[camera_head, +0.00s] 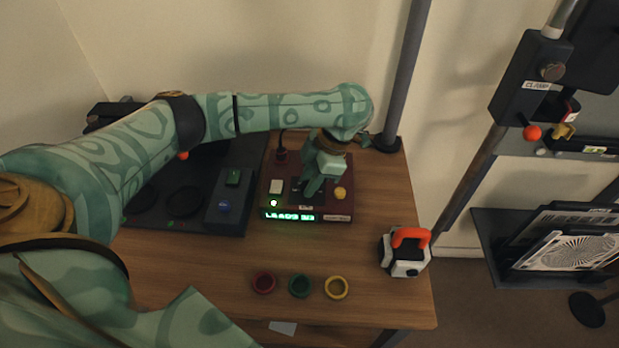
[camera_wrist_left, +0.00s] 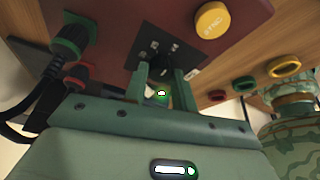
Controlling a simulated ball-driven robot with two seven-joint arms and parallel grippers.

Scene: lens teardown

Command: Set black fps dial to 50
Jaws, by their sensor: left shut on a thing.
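A dark red control box (camera_head: 335,165) stands on the wooden table, with a green lit display (camera_head: 290,216) on its front edge; I cannot read its text surely. The black fps dial (camera_wrist_left: 163,66) sits on a dark marked plate (camera_wrist_left: 185,48) in the left wrist view. My left gripper (camera_head: 311,190) comes down from above onto the box. In the left wrist view its two fingers (camera_wrist_left: 160,88) are on either side of the dial, shut on it. The dial's pointer and setting are hidden. My right gripper is not in view.
A yellow button (camera_head: 340,193) and a white switch (camera_head: 276,187) flank the left gripper. A dark device (camera_head: 228,212) stands left of the box. Red, green and yellow rings (camera_head: 300,286) lie in front. An orange-handled block (camera_head: 405,252) sits near the right edge.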

